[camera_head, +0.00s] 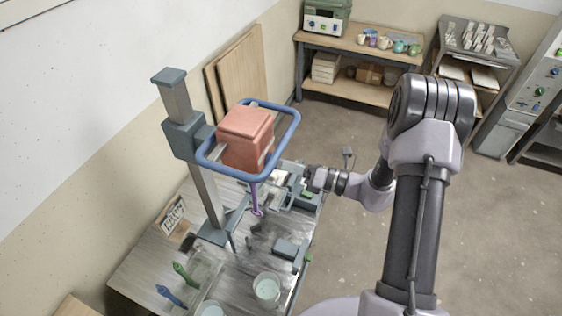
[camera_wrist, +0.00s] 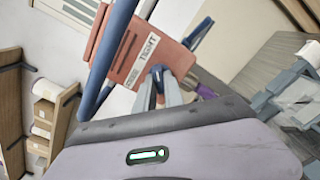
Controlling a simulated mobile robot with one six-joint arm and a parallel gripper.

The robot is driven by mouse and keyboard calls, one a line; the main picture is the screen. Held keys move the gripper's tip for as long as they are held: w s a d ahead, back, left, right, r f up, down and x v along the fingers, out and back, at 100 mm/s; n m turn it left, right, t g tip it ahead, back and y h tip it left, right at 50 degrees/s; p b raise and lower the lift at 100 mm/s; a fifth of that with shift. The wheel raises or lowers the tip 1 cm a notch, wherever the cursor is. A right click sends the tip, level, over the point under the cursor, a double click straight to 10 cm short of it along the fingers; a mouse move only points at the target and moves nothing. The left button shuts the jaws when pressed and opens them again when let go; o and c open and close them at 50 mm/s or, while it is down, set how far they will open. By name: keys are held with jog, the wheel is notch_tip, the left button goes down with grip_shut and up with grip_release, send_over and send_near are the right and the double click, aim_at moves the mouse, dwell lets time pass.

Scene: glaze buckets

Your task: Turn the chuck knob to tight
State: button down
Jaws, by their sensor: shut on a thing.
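The mixer's red head (camera_head: 245,137) sits on an upright stand, inside a blue ring handle (camera_head: 290,130). A purple shaft (camera_head: 255,198) hangs below it. In the wrist view, the red head (camera_wrist: 135,50) carries a white label reading TIGHT (camera_wrist: 149,45), with a second label partly hidden. My gripper (camera_wrist: 162,78) is shut at the lower face of the head, close to the TIGHT label. A small dark part, seemingly the chuck knob, shows between the fingertips, mostly covered by them. The knob's exact angle cannot be told. The purple chuck or shaft (camera_wrist: 205,91) shows beside the fingers.
The workbench (camera_head: 150,250) holds a clear bucket (camera_head: 267,288), green and blue tools and grey fixtures. The stand's column (camera_head: 205,190) rises beside the head. A shelf with cups (camera_head: 365,50) stands at the back. Open floor lies right of the bench.

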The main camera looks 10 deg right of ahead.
dwell(0.4)
jog(key=c, duration=1.4)
grip_release()
jog(key=shift+c, duration=0.2)
jog(key=shift+d, duration=0.1)
jog(key=b+v, duration=0.1)
jog(key=v, duration=1.6)
jog(key=shift+b, duration=0.3)
jog(key=shift+s+d, duration=0.1)
